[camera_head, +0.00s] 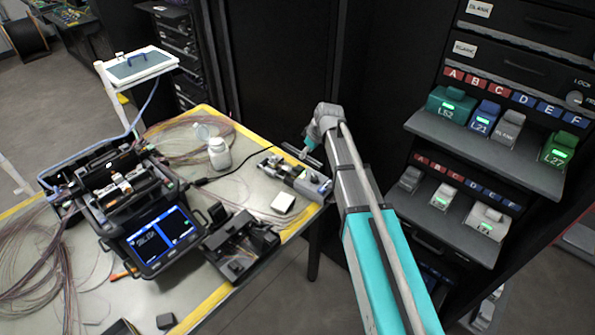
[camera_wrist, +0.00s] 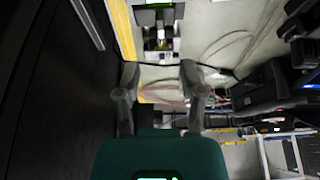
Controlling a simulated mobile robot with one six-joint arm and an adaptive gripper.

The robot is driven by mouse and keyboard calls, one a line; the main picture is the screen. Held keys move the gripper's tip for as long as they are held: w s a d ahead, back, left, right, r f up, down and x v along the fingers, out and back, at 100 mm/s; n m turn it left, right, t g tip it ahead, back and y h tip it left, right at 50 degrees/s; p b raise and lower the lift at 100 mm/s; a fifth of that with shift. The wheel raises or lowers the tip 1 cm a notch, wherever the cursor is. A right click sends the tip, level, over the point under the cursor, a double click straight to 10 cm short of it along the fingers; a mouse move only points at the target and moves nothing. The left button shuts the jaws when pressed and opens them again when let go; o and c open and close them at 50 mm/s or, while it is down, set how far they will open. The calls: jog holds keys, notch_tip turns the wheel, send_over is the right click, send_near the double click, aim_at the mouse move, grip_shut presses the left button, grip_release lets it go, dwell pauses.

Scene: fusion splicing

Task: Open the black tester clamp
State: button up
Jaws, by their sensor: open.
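The tester (camera_head: 306,181), a small grey unit with a blue end and pale metal parts, lies near the right edge of the table.
A black fusion splicer (camera_head: 150,215) with a lit screen stands on the table's left. Loose fibres spread over the table. A dark rack (camera_head: 500,140) stands right.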

aim_at(296, 168)
jog(key=shift+b+x, duration=4.55)
jog(key=shift+x, duration=0.7)
jog(key=shift+d, duration=0.1)
grip_shut()
